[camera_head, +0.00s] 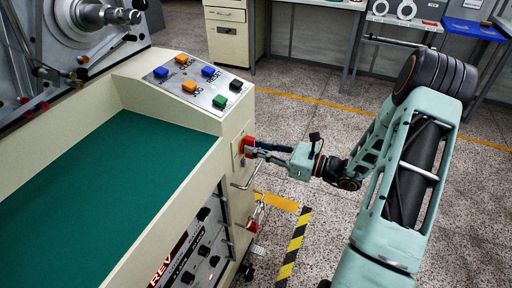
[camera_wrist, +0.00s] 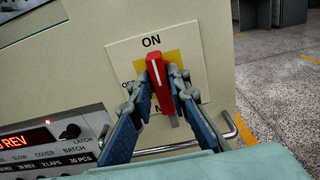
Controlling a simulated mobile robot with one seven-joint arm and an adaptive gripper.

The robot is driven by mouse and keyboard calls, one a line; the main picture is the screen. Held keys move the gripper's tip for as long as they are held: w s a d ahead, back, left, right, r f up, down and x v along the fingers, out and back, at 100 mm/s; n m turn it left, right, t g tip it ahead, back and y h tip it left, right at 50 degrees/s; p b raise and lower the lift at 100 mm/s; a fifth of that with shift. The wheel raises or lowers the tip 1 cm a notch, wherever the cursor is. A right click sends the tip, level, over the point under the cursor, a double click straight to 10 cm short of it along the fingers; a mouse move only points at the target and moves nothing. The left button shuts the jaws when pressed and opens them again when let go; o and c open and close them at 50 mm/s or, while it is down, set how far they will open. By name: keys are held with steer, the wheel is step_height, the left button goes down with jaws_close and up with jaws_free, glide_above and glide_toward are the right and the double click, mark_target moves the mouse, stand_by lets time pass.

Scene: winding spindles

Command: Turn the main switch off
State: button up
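The main switch is a red handle (camera_wrist: 158,84) on a pale plate (camera_wrist: 124,54) with a yellow square behind it. "ON" is printed above it; lettering at its left and below is partly hidden by my fingers. The handle stands nearly upright, its white line pointing up toward "ON". In the head view the red switch (camera_head: 247,146) is on the end face of the cream machine. My gripper (camera_wrist: 160,82) has one finger on each side of the handle, and both tips appear to touch it. In the head view my gripper (camera_head: 256,149) reaches the switch from the right.
A metal bar handle (camera_head: 247,180) sits just below the switch. A sloped panel (camera_head: 195,82) with coloured buttons is above it. A red display (camera_wrist: 28,138) is lit at lower left in the wrist view. The speckled floor (camera_head: 310,120) at right is open.

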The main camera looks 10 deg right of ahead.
jaws_close()
steer(key=shift+f+n+b, duration=0.1)
steer(key=shift+n+b, duration=0.2)
steer(key=shift+n, duration=0.1)
steer(key=n+b, duration=0.2)
steer(key=n, duration=0.1)
steer(key=shift+s+f+n, duration=0.1)
steer(key=shift+s+n, duration=0.05)
steer(key=shift+n, duration=0.25)
steer(key=n+b, duration=0.3)
steer(key=n, duration=0.1)
steer(key=shift+s+a+f+n+b, duration=0.1)
steer(key=shift+f+n+b, duration=0.05)
steer(key=shift+n+b, duration=0.2)
steer(key=n+b, duration=0.5)
steer(key=shift+f, duration=0.25)
steer(key=n+b, duration=0.3)
steer(key=shift+s+a+b, duration=0.1)
steer(key=shift+b, duration=0.3)
steer(key=shift+r+n, duration=0.15)
steer(key=shift+n, duration=0.3)
